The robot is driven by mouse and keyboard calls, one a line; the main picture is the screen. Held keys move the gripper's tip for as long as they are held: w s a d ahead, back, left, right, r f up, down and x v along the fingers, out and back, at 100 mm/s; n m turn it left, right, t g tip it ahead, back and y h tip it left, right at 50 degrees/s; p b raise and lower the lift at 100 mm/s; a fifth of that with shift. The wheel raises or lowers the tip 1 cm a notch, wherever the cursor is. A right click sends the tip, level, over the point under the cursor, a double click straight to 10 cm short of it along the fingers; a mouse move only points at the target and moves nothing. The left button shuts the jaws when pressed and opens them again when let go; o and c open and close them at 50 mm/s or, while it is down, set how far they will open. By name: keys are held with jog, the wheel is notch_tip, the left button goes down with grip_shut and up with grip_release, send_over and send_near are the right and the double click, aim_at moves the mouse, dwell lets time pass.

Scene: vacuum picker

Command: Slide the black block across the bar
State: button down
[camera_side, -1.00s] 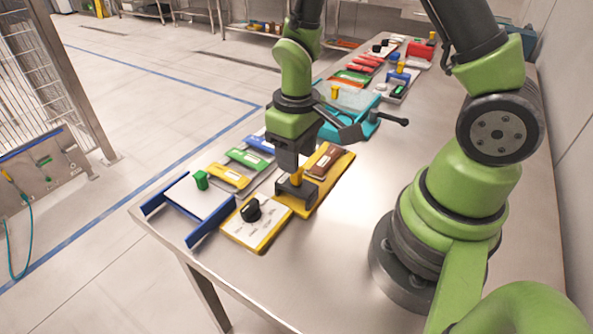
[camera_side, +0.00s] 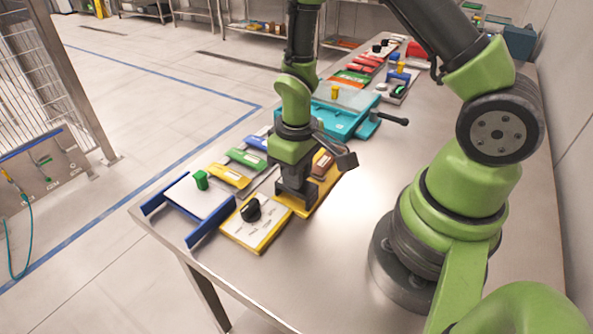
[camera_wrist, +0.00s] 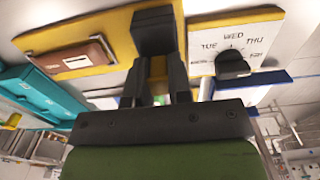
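The black block (camera_side: 283,190) sits at the near end of a yellow bar-like board (camera_side: 318,200), next to a white dial panel. It also shows in the wrist view (camera_wrist: 154,32), with a yellow upright handle (camera_wrist: 158,70) on it. My gripper (camera_side: 292,187) points down over the block. In the wrist view my gripper's two dark fingers (camera_wrist: 159,82) stand on either side of the yellow handle. No clear gap shows between fingers and handle, but I cannot tell whether they grip it. In the side view the gripper hides the handle.
A brown piece (camera_side: 322,166) lies on the far part of the yellow board. The dial panel (camera_side: 265,228) with a black knob is close by at the near side. A teal box (camera_side: 340,120) with a lever stands behind. The steel table right of the board is clear.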

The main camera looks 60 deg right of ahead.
jog(key=d, duration=1.3)
jog(key=shift+d, duration=0.1)
jog(key=shift+w, duration=0.1)
jog(key=c, duration=1)
grip_release()
jog(key=shift+c, duration=0.2)
notch_tip(320, 180, up, 10)
jog(key=s+a+r+m+t, duration=0.2)
jog(key=a+r+t, duration=0.1)
jog(key=a+r, duration=0.6)
jog(key=s+a+r+m+t+y, duration=0.2)
jog(key=s+a+r+t, duration=0.2)
jog(key=s+a+r, duration=0.3)
jog(key=shift+s+a, duration=0.25)
jog(key=shift+s, duration=0.6)
